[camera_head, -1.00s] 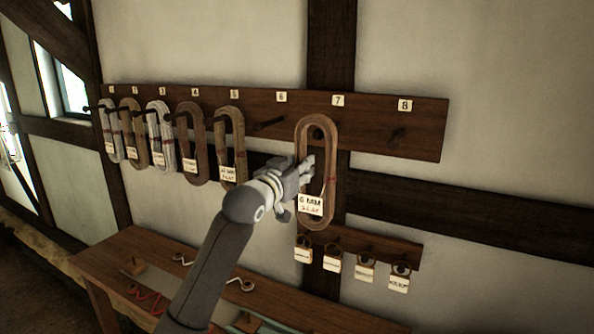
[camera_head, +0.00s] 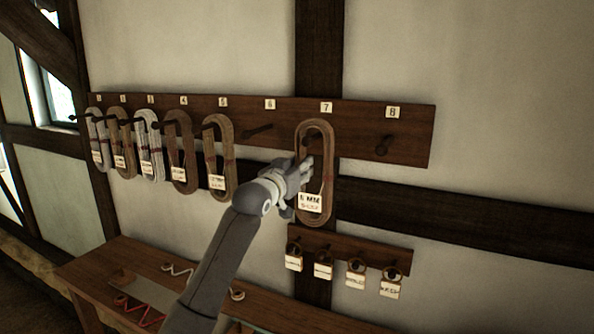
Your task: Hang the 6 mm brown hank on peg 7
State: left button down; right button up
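The brown hank (camera_head: 329,183) is a long upright loop with a tag (camera_head: 310,202) that reads 6 MM. It is in front of the board at peg 7, below the number 7 plate (camera_head: 327,107). The peg lies behind or within the top of the loop, and I cannot tell whether it passes through. My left gripper (camera_head: 302,184) is at the hank's left strand, with a finger showing in the loop's opening, and appears shut on that strand. My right gripper is not in view.
Several hanks hang on pegs 1 to 5 to the left. Peg 6 (camera_head: 257,131) and peg 8 (camera_head: 384,145) are bare. A small rack (camera_head: 345,248) with several tagged rings is below, and a wooden bench (camera_head: 110,262) stands at lower left.

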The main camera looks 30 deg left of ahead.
pick_arm(q)
jog(key=w, duration=0.2)
jog(key=w+f, duration=0.1)
jog(key=w, duration=0.1)
jog(key=shift+w+a+f, duration=0.1)
jog(key=shift+f, duration=0.1)
dwell(0.4)
dwell(0.5)
jog(key=c, duration=1.1)
grip_release()
jog(key=shift+c, duration=0.2)
jog(key=s, duration=1.2)
jog(key=shift+d, duration=0.35)
